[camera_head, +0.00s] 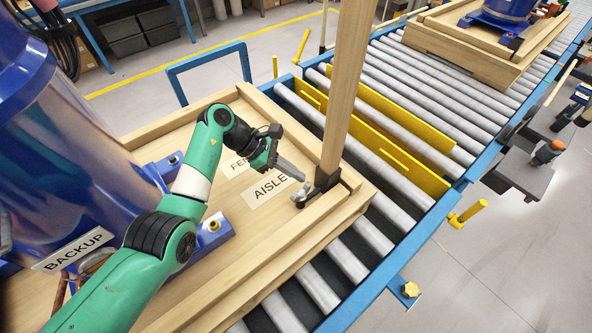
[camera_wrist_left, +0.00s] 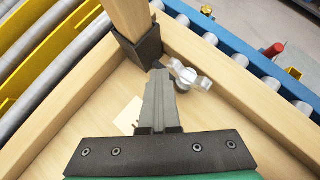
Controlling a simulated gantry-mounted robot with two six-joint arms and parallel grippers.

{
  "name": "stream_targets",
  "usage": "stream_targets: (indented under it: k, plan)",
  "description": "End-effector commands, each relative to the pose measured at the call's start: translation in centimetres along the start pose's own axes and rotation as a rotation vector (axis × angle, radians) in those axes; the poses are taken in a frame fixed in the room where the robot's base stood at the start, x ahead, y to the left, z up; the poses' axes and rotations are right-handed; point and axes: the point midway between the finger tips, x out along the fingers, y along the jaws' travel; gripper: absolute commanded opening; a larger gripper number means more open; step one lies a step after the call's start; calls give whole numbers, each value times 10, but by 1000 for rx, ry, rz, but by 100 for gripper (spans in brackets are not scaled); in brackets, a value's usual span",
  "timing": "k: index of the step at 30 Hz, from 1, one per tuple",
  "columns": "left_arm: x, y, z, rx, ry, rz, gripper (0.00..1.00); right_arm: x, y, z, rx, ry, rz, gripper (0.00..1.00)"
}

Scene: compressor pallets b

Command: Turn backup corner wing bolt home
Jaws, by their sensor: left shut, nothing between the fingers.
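The wing bolt (camera_wrist_left: 186,74) is a silver, lobed part beside the dark post bracket (camera_wrist_left: 138,48) at the pallet corner in the left wrist view. In the head view the wing bolt (camera_head: 301,196) shows small at the foot of the wooden post (camera_head: 347,80). My left gripper (camera_head: 297,176) is shut and empty, its fingertips very close to the bolt; I cannot tell if they touch it. In the wrist view the closed fingers (camera_wrist_left: 159,75) lie just left of the bolt. The blue compressor (camera_head: 85,150) with the BACKUP label (camera_head: 74,250) stands on the wooden pallet (camera_head: 250,285). My right gripper is not in view.
An AISLE label (camera_head: 270,187) lies on the pallet deck. The upright post stands close to my left gripper. The roller conveyor (camera_head: 440,80) with yellow rails (camera_head: 395,155) runs alongside. Another pallet (camera_head: 460,60) sits farther along it.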

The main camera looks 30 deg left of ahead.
Motion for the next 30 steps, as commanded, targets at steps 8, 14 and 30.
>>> stream_targets:
  k: [8,14,30]
  plan:
    - [-3,-8,1,-1,0,-3,0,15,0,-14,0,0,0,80]
    - [-3,-14,0,0,-1,-5,0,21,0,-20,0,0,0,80]
    - [-55,7,4,-14,-1,18,0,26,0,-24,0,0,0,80]
